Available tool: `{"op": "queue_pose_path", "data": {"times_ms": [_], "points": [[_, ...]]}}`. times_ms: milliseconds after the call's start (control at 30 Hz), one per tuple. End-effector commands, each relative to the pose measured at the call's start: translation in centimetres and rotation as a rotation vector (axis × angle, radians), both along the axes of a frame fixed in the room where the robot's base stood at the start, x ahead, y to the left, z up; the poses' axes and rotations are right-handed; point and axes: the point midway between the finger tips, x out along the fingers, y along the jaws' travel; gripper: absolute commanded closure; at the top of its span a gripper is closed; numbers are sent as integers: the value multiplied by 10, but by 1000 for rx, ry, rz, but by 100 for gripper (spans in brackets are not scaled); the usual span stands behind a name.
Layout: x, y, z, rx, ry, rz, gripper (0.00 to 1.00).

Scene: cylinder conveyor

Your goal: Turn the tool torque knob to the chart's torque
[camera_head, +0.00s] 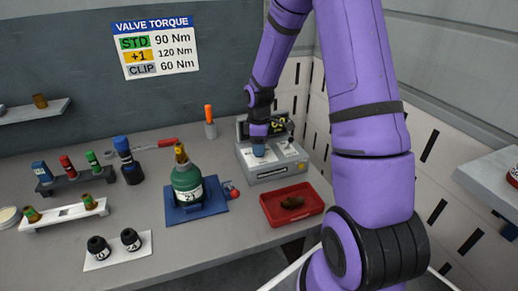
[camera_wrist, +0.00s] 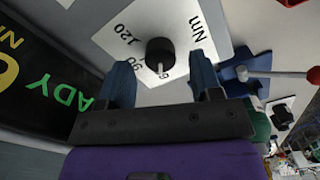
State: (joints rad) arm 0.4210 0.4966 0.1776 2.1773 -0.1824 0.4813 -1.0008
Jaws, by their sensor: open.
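The wall chart (camera_head: 156,47) reads VALVE TORQUE: STD 90 Nm, +1 120 Nm, CLIP 60 Nm. The grey torque station (camera_head: 272,160) stands at the back right of the table. In the wrist view, its black knob (camera_wrist: 158,50) sits on a white dial plate (camera_wrist: 100,40) marked 120, 90, another partly hidden number and Nm. The knob's white pointer points down in the picture, close to the partly hidden number. My gripper (camera_wrist: 160,66) is open, its blue fingers either side of the knob in the picture; contact cannot be told. In the head view my gripper (camera_head: 258,150) hides the knob.
A green bottle (camera_head: 187,184) stands on a blue base (camera_head: 214,210), left of the station. Racks with small cylinders (camera_head: 68,180) stand at the left. A dark display (camera_wrist: 38,85) is beside the dial.

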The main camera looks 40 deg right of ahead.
Motion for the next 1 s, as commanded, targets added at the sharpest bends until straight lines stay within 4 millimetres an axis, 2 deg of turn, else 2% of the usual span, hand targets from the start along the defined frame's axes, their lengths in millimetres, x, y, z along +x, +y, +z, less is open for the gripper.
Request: {"op": "queue_pose_path", "data": {"times_ms": [200, 500, 700, 733, 1000], "points": [[0, 0, -16, 0, 1, 0, 41], [0, 0, -17, 0, 0, 0, 41], [0, 0, -17, 0, 0, 0, 87], [0, 0, -17, 0, 0, 0, 90], [0, 0, -17, -1, -1, -21, 90]]}}
